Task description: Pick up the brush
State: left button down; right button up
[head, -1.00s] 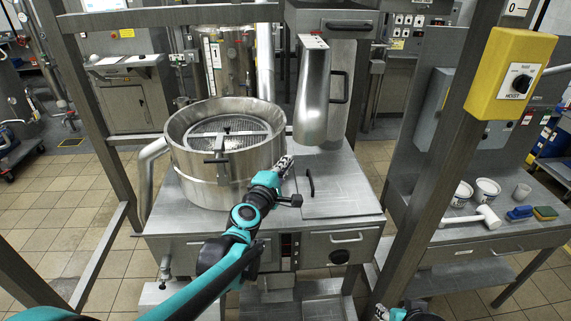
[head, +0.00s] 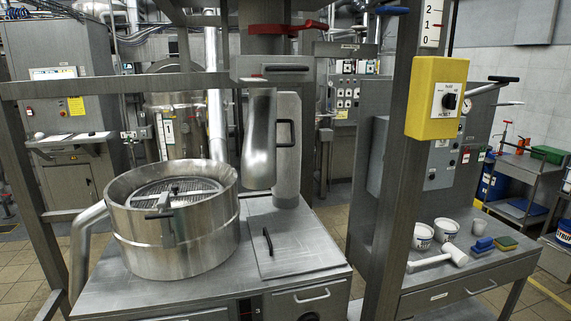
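The brush (head: 482,244) looks like a small blue block. It lies on the grey side bench at the right, near the head of a white mallet (head: 440,260) and beside a green and yellow sponge (head: 506,243). Fine details of the brush are too small to tell. Neither of my grippers shows in the head view now, so their distance from the brush cannot be seen.
White tubs (head: 422,236) stand behind the mallet on the side bench (head: 425,287). A steel post with a yellow control box (head: 436,97) rises between the bench and the mixer table (head: 285,245). A round steel vessel (head: 172,235) stands on the mixer table.

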aim_at(484, 246)
jog(key=z, duration=1.4)
jog(key=u, duration=1.75)
jog(key=z, duration=1.75)
jog(key=i+l, duration=0.1)
jog(key=i, duration=0.2)
